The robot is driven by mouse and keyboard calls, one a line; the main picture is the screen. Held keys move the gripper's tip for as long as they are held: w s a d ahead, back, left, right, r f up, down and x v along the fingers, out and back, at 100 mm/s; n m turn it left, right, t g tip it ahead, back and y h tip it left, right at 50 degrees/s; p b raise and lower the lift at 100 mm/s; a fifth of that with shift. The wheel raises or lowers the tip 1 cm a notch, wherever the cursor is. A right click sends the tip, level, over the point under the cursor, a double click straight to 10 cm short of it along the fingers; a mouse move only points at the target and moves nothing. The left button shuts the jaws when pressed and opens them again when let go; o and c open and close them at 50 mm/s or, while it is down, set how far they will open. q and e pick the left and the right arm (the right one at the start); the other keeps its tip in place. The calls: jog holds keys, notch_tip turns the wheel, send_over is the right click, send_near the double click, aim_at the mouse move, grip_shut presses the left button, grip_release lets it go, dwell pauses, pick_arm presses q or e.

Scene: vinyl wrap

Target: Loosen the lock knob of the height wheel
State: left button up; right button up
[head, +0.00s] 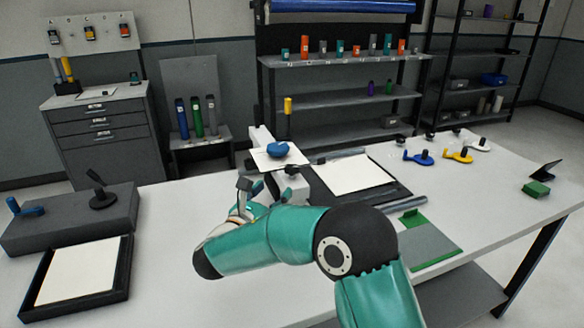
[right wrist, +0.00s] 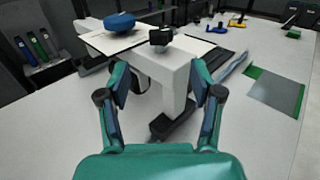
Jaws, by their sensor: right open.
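A white machine (right wrist: 150,62) with a blue wheel-like part (right wrist: 120,22) on top stands on the table. The blue part also shows in the head view (head: 277,149). A black knob (right wrist: 160,37) sits on the machine to the right of the blue part; I take it for the lock knob. My right gripper (right wrist: 160,80) is open and empty. In the right wrist view its fingers are spread either side of the machine's near end, with the knob beyond and between them, apart from them. In the head view my right arm partly hides the gripper. My left gripper is not in view.
A sheet on a dark mat (head: 399,194) lies right of the machine. A green-and-grey board (head: 428,245) lies nearer. A black-framed tray (head: 118,286) and a grey block with handles (head: 70,222) are at the left. The white table front is mostly clear.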

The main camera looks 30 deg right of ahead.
aim_at(296, 173)
jog(key=p+x, duration=0.2)
jog(key=x, duration=0.9)
jog(key=shift+w+d+p, duration=0.15)
jog(key=shift+d+p, duration=0.15)
jog(key=shift+p, duration=0.1)
jog(key=c, duration=1.2)
jog(key=shift+o, duration=0.2)
jog(key=shift+f+n+t+b, duration=0.15)
jog(key=shift+n+t+b, duration=0.2)
jog(key=shift+b, duration=0.45)
jog(key=n+t+y+b, duration=0.2)
jog(key=n+y+b, duration=0.1)
jog(key=b, duration=0.5)
jog(key=n+t+y+b, duration=0.3)
jog(key=y+b, duration=0.2)
jog(key=b, duration=0.4)
jog(key=n+t+y+b, duration=0.2)
jog(key=n+y+b, duration=0.1)
jog(key=b, duration=0.6)
jog(key=shift+d+f+t+y, duration=0.1)
jog(key=shift+t+y, duration=0.15)
jog(key=shift+y, duration=0.45)
jog(key=shift+r+n+y+b, duration=0.2)
jog(key=shift+n+y+b, duration=0.35)
jog(key=shift+b, duration=0.5)
jog(key=o, duration=1.2)
jog(key=shift+c, duration=0.2)
